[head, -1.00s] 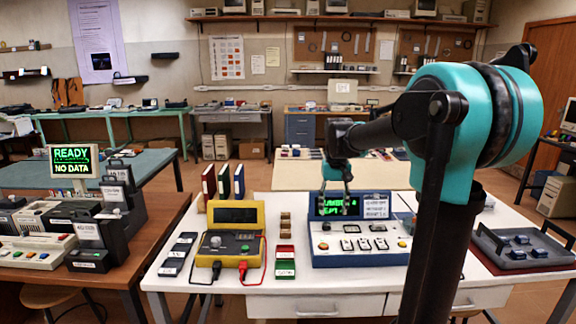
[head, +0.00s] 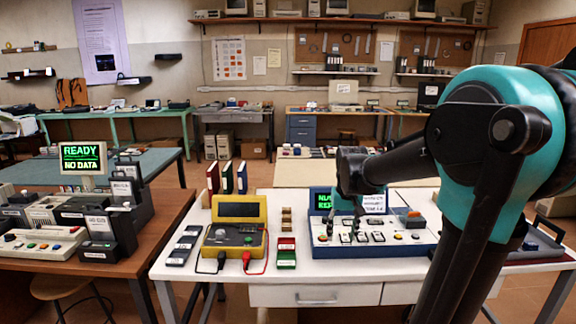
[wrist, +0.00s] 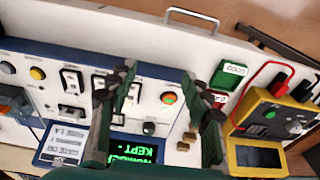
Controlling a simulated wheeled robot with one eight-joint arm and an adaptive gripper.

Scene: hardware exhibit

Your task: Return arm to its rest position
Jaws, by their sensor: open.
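My gripper (head: 353,230) hangs from my teal and black arm over the blue-and-white console, its fingers pointing down. In the wrist view my gripper (wrist: 165,100) shows two dark green fingers spread apart with nothing between them. The console (head: 325,246) has switches, coloured buttons, a white label card and a green-lit screen (head: 323,202). The screen also shows in the wrist view (wrist: 134,147), with the word KEPT readable. I cannot tell whether the fingertips touch the panel. My arm hides part of the console and its surroundings on the right.
A yellow meter (head: 250,243) with red and black leads stands left of the console. Small red and green boxes (head: 286,258) lie between them. A dark tray (head: 540,243) sits at right, partly behind my arm. The white table's front strip (head: 330,277) is clear.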

